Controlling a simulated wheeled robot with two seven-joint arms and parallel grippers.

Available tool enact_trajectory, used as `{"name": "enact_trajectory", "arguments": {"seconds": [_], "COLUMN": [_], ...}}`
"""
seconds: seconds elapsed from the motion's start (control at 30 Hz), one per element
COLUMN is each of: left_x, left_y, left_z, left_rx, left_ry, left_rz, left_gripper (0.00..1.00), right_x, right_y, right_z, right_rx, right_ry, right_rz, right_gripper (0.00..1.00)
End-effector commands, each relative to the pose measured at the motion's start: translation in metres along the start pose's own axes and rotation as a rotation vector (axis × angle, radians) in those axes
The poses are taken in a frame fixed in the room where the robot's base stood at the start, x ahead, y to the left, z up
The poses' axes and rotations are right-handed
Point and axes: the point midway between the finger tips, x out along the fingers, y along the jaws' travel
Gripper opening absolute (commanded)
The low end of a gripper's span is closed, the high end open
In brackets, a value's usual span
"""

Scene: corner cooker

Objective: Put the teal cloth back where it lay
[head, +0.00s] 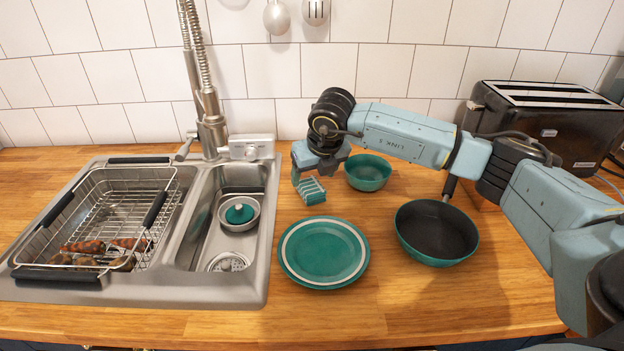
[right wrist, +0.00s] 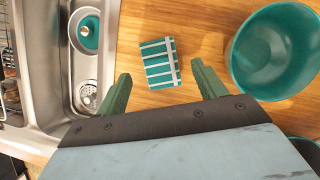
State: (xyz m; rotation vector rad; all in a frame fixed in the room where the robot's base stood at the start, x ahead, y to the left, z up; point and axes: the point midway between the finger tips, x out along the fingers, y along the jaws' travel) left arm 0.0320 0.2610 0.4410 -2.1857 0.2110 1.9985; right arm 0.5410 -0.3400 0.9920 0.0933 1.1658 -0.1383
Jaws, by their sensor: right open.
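The teal cloth (head: 312,191), striped with white, lies folded on the wooden counter behind the teal plate (head: 324,253). The right wrist view shows the cloth (right wrist: 160,64) lying just beyond and between my fingertips. My right gripper (head: 308,178) is open and empty, pointing down above the cloth. In the right wrist view the two green fingers (right wrist: 163,84) are spread wide, with bare counter between them. I cannot tell the exact height of the fingers over the cloth. My left gripper is not in view.
A teal bowl (head: 368,172) stands right of the cloth. A dark-lined teal pan (head: 437,232) is farther right, near the toaster (head: 545,125). The steel sink (head: 228,281) is on the left, with a wire basket (head: 60,210). The front counter is clear.

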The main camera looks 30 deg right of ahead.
Motion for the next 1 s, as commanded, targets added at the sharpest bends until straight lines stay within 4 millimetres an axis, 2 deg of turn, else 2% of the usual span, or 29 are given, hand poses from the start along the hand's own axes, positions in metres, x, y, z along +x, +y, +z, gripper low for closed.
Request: {"name": "enact_trajectory", "arguments": {"seconds": [0.03,0.2,0.4,0.6,1.0], "left_x": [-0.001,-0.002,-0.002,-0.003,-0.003], "left_y": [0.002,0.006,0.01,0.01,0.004], "left_z": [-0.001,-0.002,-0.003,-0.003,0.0], "left_rx": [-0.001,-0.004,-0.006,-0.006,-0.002], "left_ry": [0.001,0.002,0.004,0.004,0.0], "left_rz": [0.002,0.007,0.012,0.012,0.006], "left_gripper": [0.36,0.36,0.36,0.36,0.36], "right_x": [-0.013,-0.049,-0.077,-0.086,-0.085], "right_y": [0.0,0.0,0.0,0.0,-0.002], "right_z": [0.001,0.001,0.0,0.0,-0.001], "right_rx": [-0.002,-0.001,-0.001,0.0,0.002], "right_ry": [-0.004,-0.004,-0.001,0.0,0.0], "right_rz": [0.0,0.001,0.0,0.0,-0.002], "right_gripper": [0.7,0.7,0.7,0.7,0.7]}}
